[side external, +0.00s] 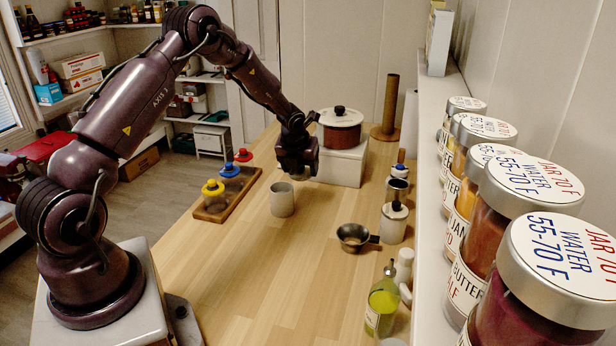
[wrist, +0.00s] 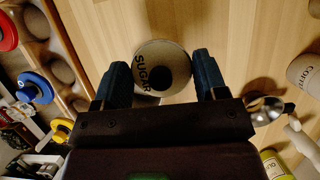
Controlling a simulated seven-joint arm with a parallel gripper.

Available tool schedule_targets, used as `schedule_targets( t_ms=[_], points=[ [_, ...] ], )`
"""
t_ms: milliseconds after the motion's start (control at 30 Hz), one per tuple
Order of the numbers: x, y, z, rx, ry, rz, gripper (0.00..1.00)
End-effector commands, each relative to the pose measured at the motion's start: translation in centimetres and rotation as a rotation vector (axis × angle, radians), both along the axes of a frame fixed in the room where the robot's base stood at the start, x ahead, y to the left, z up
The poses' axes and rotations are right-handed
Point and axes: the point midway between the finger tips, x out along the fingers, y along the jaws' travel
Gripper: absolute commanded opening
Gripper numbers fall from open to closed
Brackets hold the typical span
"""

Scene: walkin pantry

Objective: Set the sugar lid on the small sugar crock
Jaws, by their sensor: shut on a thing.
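The small sugar crock (side external: 282,200) is a pale grey cylinder standing upright on the wooden counter. My gripper (side external: 297,172) is above the counter, up and slightly right of the crock in the side view. In the wrist view my gripper (wrist: 162,75) has its two dark fingers on either side of the sugar lid (wrist: 150,55). The lid is a round, grey-beige disc marked SUGAR with a dark round patch at its middle. My gripper is shut on it. The lid cannot be made out in the side view, and the crock cannot be told apart beneath it in the wrist view.
A rack (side external: 228,195) with red, blue and yellow knobbed pieces lies left. A metal cup (side external: 354,236), canisters (side external: 393,222) and an oil bottle (side external: 383,300) stand right. A lidded pot (side external: 340,132) sits on a white box (side external: 342,165) behind. Counter around the crock is clear.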

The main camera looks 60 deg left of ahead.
Motion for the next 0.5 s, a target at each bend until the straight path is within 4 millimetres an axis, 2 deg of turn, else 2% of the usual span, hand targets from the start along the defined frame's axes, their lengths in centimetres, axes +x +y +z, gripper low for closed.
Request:
schedule_targets(
  t_ms=[33,300,500],
  points=[
    [-0.8,-0.5,0.9,0.001,-0.001,0.0,0.43],
    [-5.3,-3.1,3.0,0.001,0.0,-0.001,0.43],
    [-7.3,-4.2,4.0,0.0,-0.001,0.0,0.43]
  ],
)
